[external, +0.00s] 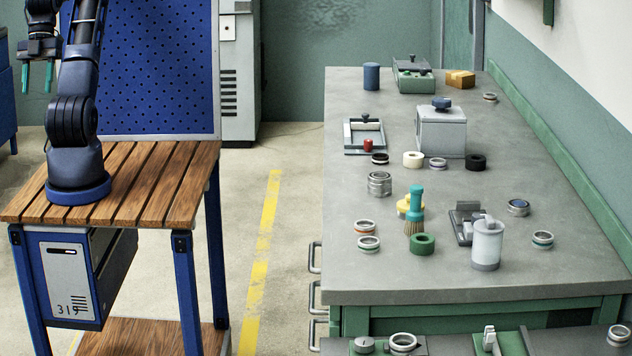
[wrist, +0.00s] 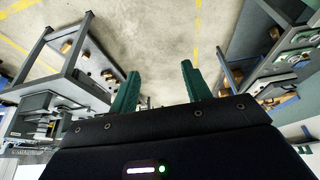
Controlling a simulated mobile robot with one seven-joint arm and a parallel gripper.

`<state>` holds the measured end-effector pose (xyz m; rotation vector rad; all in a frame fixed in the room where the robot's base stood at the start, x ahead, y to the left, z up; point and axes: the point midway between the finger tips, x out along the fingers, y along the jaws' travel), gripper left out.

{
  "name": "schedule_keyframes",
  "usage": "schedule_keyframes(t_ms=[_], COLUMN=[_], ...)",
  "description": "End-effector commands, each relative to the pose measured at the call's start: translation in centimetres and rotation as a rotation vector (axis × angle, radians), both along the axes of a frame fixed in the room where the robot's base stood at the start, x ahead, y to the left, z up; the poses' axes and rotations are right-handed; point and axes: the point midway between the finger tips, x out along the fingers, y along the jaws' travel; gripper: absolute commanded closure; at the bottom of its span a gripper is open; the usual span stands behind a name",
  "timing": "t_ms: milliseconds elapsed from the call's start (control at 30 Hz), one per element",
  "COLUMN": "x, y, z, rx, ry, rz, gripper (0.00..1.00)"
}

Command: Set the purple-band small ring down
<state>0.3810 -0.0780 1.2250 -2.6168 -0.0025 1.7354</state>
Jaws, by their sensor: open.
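My gripper (external: 38,77) is at the upper left in the external view, high above the wooden-topped cart and far from the grey workbench. Its two green fingers are apart with nothing between them. The wrist view also shows my gripper (wrist: 158,85) open and empty, with bare floor beyond. Several small rings lie on the workbench. One ring near the middle (external: 438,163) has a bluish or purplish band, but the colour is too small to be sure. Another ring further right (external: 518,207) has a blue-looking band. I cannot tell which is the purple-band ring.
The workbench (external: 350,275) holds a grey box (external: 441,130), a blue cylinder (external: 371,76), a brush (external: 415,208), a green tape roll (external: 422,243) and a white canister (external: 487,243). Its left front is clear. Open floor with a yellow line (external: 262,240) separates cart and bench.

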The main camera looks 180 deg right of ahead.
Motion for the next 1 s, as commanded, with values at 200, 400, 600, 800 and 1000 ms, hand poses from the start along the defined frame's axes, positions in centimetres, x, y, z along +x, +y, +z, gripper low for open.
schedule_keyframes(t_ms=[200, 400, 600, 800, 1000], x=[3.0, 7.2, 10.8, 13.6, 15.4], y=[3.0, 8.3, 14.5, 21.6, 29.4], z=[1.3, 2.7, 3.5, 3.5, 3.0], rx=[0.054, 0.135, 0.215, 0.286, 0.351], ry=[0.031, 0.085, 0.152, 0.232, 0.325], rz=[0.017, 0.035, 0.05, 0.063, 0.071], gripper=[0.52, 0.52, 0.52, 0.52, 0.52])
